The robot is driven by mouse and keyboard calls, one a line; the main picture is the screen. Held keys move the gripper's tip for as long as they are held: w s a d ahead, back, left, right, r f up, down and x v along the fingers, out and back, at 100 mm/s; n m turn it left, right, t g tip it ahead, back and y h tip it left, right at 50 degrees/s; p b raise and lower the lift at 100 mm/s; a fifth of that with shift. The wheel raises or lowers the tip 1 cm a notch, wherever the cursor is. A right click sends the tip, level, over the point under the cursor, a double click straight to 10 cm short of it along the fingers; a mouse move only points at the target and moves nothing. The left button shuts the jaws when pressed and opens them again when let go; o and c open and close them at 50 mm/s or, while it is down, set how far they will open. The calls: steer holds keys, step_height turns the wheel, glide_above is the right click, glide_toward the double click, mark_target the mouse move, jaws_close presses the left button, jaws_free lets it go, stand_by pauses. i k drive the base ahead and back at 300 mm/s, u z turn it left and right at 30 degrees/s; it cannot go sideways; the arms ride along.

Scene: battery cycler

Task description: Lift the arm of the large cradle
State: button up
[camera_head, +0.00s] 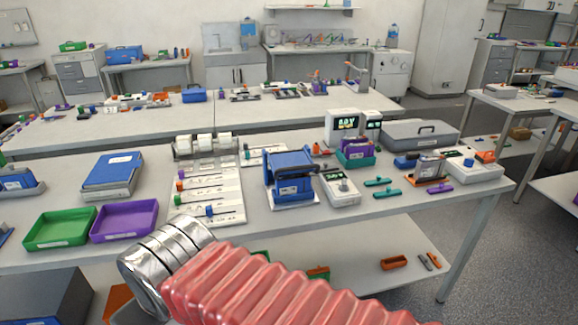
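A blue frame-like device (290,178) stands on a white base in the middle of the near bench. It looks like the large cradle. A dark bar or slot crosses its front, but I cannot tell clearly which part is its arm or whether that arm is raised. My arm, with a red ribbed sleeve and chrome rings, crosses the lower foreground, in front of the bench's front edge and apart from the blue device. The end with my gripper does not show.
A white meter box (339,187) stands close right of the blue device. White strips with small coloured knobs (208,190) lie to its left. Green (60,228) and purple (125,220) trays sit on the left. A purple-and-green holder (356,153) and grey case (420,134) stand behind right.

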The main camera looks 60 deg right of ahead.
mark_target(287, 163)
steer(key=i, duration=0.9)
steer(key=z, duration=0.05)
